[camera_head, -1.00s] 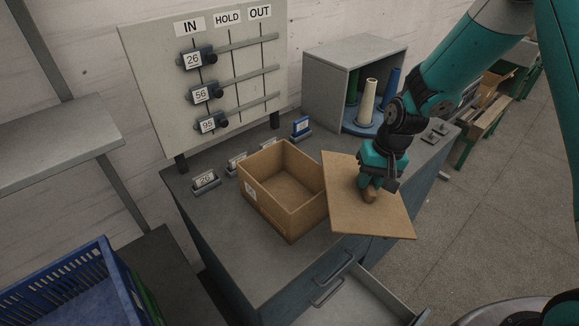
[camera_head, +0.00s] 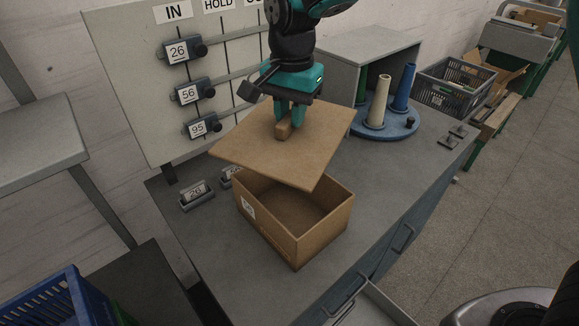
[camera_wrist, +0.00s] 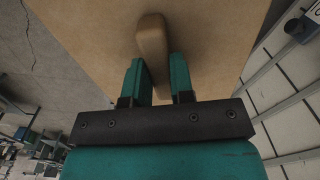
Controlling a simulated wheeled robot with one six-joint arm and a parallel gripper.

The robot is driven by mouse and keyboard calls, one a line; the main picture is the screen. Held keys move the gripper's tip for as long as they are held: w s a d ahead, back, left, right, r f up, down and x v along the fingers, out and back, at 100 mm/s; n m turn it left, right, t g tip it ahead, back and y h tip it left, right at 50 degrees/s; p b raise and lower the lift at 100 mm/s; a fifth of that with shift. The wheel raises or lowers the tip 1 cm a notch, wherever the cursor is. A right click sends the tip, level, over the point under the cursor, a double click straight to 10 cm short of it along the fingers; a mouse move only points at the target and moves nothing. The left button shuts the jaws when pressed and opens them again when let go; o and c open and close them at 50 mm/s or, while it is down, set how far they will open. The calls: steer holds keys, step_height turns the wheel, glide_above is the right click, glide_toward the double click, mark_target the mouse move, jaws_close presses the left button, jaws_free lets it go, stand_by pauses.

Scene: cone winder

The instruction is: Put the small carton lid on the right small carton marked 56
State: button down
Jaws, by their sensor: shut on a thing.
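The small carton lid (camera_head: 250,150) is a flat brown board with a wooden handle block (camera_head: 284,129) on top. My gripper (camera_head: 290,118) is shut on that handle and holds the lid above the far part of the carton, tilted and turned against its rim. The small carton (camera_head: 318,236) stands open on the grey table, with a label on its left face too small to read. The lid hides the carton's back edge. In the wrist view the handle (camera_wrist: 152,45) shows between the fingers, with the lid (camera_wrist: 90,30) filling the view beyond.
A board with sliders marked 26, 56 and 95 (camera_head: 188,94) stands behind left. A holder marked 26 (camera_head: 196,194) sits left of the carton. A blue disc with cones (camera_head: 400,125) and a grey cabinet (camera_head: 345,65) are at the back right. An open drawer (camera_head: 365,305) juts out in front.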

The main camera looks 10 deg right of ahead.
mark_target(311, 145)
step_height(311, 145, down, 14)
steer(key=p, duration=0.3)
steer(key=c, duration=1)
jaws_free()
steer(key=r+b, duration=0.1)
steer(key=r, duration=0.3)
steer(key=r+b, duration=0.1)
steer(key=r, duration=0.3)
steer(key=r+b, duration=0.1)
steer(key=r, duration=0.3)
steer(key=shift+s+d+r+b, duration=0.15)
steer(key=shift+d+b, duration=0.1)
steer(key=shift+b, duration=0.15)
steer(key=s+d+r+n, duration=0.2)
steer(key=s, duration=0.1)
steer(key=s+d+r+n+y, duration=0.1)
steer(key=s, duration=0.1)
steer(key=shift+r, duration=0.25)
steer(key=s+d+r+n+y, duration=0.1)
steer(key=s+n, duration=0.2)
steer(key=s, duration=0.3)
steer(key=s+d+n+y, duration=0.1)
steer(key=s+d+n, duration=0.1)
steer(key=s+n, duration=0.2)
steer(key=s+d+r+n+y, duration=0.1)
steer(key=s+d+n, duration=0.1)
steer(key=s, duration=0.7)
steer(key=shift+s+r+n, duration=0.25)
steer(key=shift+r+n, duration=0.1)
steer(key=shift+n, duration=0.55)
